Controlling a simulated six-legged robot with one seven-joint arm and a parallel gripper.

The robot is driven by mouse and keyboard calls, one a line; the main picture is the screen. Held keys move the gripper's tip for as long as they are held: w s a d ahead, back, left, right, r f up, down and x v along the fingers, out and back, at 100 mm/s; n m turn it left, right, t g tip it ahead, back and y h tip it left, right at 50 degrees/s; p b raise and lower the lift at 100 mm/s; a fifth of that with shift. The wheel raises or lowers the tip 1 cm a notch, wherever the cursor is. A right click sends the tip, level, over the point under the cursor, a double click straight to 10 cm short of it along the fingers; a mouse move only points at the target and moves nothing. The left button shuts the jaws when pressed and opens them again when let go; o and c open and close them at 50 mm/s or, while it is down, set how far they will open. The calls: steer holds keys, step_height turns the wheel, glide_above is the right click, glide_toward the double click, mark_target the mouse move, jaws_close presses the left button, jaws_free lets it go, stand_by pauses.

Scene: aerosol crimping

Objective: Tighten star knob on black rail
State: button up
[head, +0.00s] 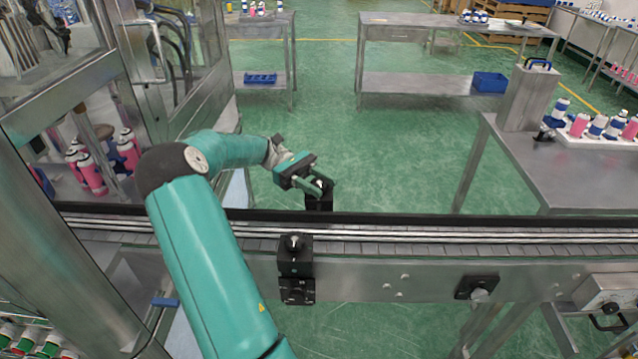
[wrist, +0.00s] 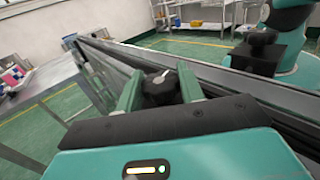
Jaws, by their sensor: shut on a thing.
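The black star knob (wrist: 160,88) sits between the two green fingers of my gripper (wrist: 160,92) in the wrist view. The fingers touch it on both sides, and a light-coloured pointer shows on its top. In the head view my gripper (head: 318,187) reaches over the far side of the conveyor, closed on the knob, which is mostly hidden by the fingers. A black bracket (head: 318,203) shows just below it at the black rail (head: 420,217). The rail runs along the far edge of the conveyor.
A similar knob on a black block (head: 295,256) stands on the conveyor's near side. A metal-framed machine (head: 110,80) with pink cans is at left. A steel table (head: 560,175) with cans is at right. Green floor lies open beyond the rail.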

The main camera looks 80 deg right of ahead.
steer(key=shift+m+t+y, duration=0.8)
steer(key=shift+m+y, duration=0.2)
steer(key=shift+y, duration=0.3)
steer(key=o, duration=1)
steer(key=shift+w, duration=0.1)
